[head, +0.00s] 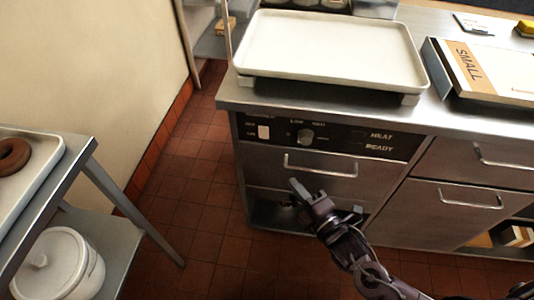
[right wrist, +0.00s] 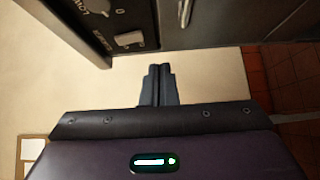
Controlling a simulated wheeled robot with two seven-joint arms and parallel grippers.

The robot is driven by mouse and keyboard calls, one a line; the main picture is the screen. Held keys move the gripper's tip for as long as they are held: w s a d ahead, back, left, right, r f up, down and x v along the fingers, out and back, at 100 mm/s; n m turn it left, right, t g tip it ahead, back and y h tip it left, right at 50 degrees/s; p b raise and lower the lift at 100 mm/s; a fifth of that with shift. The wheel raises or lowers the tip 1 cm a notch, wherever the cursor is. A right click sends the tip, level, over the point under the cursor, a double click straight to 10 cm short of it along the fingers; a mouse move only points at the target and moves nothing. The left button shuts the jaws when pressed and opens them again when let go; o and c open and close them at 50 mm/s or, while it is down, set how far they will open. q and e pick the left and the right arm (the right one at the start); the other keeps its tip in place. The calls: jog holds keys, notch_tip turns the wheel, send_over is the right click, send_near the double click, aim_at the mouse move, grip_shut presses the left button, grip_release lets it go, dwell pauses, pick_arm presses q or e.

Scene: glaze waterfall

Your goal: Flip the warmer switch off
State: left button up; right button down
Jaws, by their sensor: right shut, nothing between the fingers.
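The warmer switch (head: 264,132) is a small white rocker at the left end of the black control panel (head: 345,143) on the counter's front. It also shows in the right wrist view (right wrist: 130,39), at the upper left beside the panel lettering. I cannot tell which way it is set. My right gripper (head: 295,185) is shut and empty, in front of the drawers, below and a little right of the switch in the head view. Its fingertips (right wrist: 158,68) are apart from the switch. My left gripper is not in view.
A round knob (head: 306,136) sits right of the switch. A drawer handle (head: 320,166) sticks out below the panel. A white tray (head: 330,50) rests on the counter above. A side table (head: 75,175) stands at left; red-tiled floor lies clear between.

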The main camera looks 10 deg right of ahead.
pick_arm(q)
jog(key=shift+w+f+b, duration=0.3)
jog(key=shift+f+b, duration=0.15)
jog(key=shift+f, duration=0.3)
pick_arm(e)
jog(key=a+r, duration=0.1)
jog(key=s+r+n+y, duration=0.1)
jog(key=r, duration=0.1)
jog(key=a+r+n, duration=0.1)
jog(key=shift+s+a+r+t+y, duration=0.3)
jog(key=shift+s+y, duration=0.05)
jog(key=shift+y, duration=0.05)
jog(key=p, duration=0.1)
send_near(264, 133)
jog(key=s+a+r+x, duration=0.1)
jog(key=x, duration=0.6)
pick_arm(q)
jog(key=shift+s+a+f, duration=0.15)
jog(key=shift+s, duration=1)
pick_arm(e)
jog(key=shift+w+f, duration=0.15)
jog(key=shift+f, duration=0.1)
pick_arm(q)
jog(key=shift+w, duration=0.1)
